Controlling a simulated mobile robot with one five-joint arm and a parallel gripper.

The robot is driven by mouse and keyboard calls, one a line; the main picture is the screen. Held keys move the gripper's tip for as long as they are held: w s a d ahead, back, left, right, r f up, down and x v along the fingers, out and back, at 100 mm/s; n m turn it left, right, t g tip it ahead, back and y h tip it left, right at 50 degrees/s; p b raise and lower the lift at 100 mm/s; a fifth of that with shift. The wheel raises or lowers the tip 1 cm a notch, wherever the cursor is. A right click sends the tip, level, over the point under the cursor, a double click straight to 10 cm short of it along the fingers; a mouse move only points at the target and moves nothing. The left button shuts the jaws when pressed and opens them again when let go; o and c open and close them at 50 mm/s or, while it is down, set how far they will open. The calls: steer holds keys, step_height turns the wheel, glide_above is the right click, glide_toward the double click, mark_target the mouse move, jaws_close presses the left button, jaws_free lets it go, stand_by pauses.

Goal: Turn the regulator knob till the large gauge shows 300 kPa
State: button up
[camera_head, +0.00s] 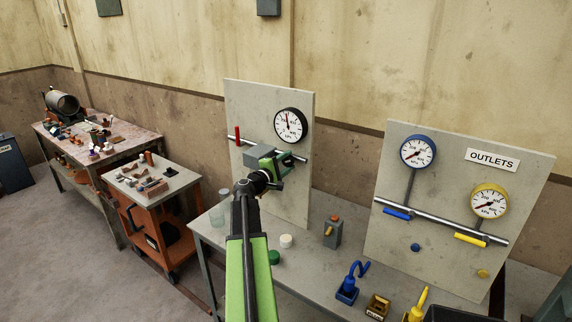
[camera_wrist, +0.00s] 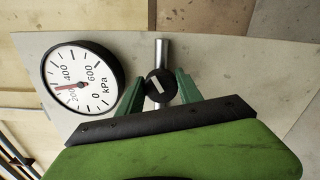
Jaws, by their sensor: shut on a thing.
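The large gauge (camera_head: 291,125) is a white dial with a black rim on the left grey panel. It also shows, turned sideways, in the wrist view (camera_wrist: 82,78). Its needle points close to the top of the dial, between 200 and 400; I cannot read the exact value. The regulator knob (camera_wrist: 160,86) is round and black with a white mark, in front of a metal pipe. My gripper (camera_wrist: 160,92) has its green fingers shut on the knob, one on each side. In the head view my gripper (camera_head: 280,165) hides the knob.
A red lever (camera_head: 237,135) stands at the left of the pipe. The right panel (camera_head: 400,250) bears a blue gauge (camera_head: 417,152) and a yellow gauge (camera_head: 489,202). Fittings and small jars stand on the bench (camera_head: 310,267) below. An orange cart (camera_head: 150,235) is at the left.

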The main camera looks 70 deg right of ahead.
steer(key=shift+w+r, duration=0.1)
steer(key=shift+w, duration=0.2)
steer(key=o, duration=1.4)
steer(key=shift+c, duration=0.2)
steer(key=shift+s, duration=0.1)
steer(key=v, duration=1.7)
steer(key=shift+a, duration=0.25)
